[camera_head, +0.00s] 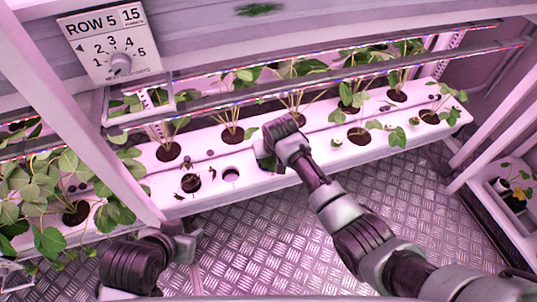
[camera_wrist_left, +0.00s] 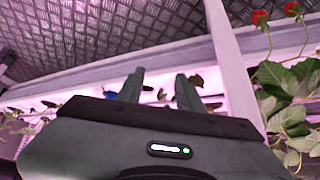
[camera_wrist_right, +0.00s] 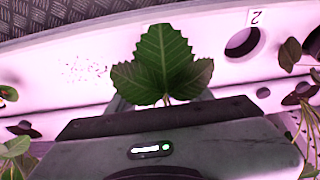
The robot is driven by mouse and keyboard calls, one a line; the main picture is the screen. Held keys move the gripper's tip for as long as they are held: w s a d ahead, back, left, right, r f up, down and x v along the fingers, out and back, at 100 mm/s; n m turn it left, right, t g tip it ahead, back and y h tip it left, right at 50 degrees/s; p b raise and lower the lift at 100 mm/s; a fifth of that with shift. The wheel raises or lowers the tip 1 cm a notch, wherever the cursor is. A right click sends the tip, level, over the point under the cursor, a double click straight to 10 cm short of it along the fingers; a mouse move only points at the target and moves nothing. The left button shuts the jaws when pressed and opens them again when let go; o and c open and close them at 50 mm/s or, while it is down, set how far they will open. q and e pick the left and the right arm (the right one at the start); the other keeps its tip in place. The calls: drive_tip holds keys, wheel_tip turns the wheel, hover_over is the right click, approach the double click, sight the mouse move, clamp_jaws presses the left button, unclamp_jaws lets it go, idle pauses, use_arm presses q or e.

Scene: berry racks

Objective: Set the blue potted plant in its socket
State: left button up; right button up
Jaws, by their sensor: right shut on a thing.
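My right gripper (camera_head: 270,157) is over the white planting channel (camera_head: 312,152), its fingers mostly hidden by the hand. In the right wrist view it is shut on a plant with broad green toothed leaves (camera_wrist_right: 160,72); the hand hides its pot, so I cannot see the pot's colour. An empty round socket (camera_head: 231,174) lies just left of this gripper; in the right wrist view a hole (camera_wrist_right: 243,42) has a label "2" beside it. My left gripper (camera_head: 188,250) is open and empty in front of the channel; its fingers are apart in the left wrist view (camera_wrist_left: 160,78). A small blue patch (camera_wrist_left: 110,94) shows there, unclear what.
Several strawberry plants (camera_head: 168,150) stand in the channel. A small plant (camera_head: 190,183) sits immediately left of the empty socket. A white post (camera_head: 95,125) and leafy plants (camera_head: 45,205) are at left. Light bars (camera_head: 230,98) run above the channel. The metal floor (camera_head: 270,235) is clear.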

use_arm(q)
drive_tip(key=shift+s+a+f, duration=0.1)
drive_tip(key=shift+s, duration=0.25)
drive_tip(key=shift+s+a+f+g, duration=0.15)
drive_tip(key=shift+s+g, duration=0.15)
drive_tip(key=shift+s, duration=0.1)
drive_tip(key=shift+s+a+f+g, duration=0.1)
drive_tip(key=shift+s+f+g, duration=0.05)
drive_tip(key=shift+s+g, duration=0.2)
drive_tip(key=shift+s, duration=0.25)
drive_tip(key=shift+s+a+f+g+y+p, duration=0.15)
drive_tip(key=shift+s+a+g+p, duration=0.15)
drive_tip(key=shift+s, duration=0.3)
drive_tip(key=shift+s+a+f+g+y+p, duration=0.1)
drive_tip(key=shift+s+a+g+y+p, duration=0.1)
drive_tip(key=shift+s+g, duration=0.25)
use_arm(e)
drive_tip(key=shift+s, duration=0.1)
use_arm(q)
drive_tip(key=shift+s, duration=0.35)
drive_tip(key=shift+w+d+t, duration=0.2)
drive_tip(key=shift+w+t, duration=0.1)
drive_tip(key=shift+w, duration=0.2)
use_arm(e)
drive_tip(key=shift+f, duration=0.25)
idle(0.3)
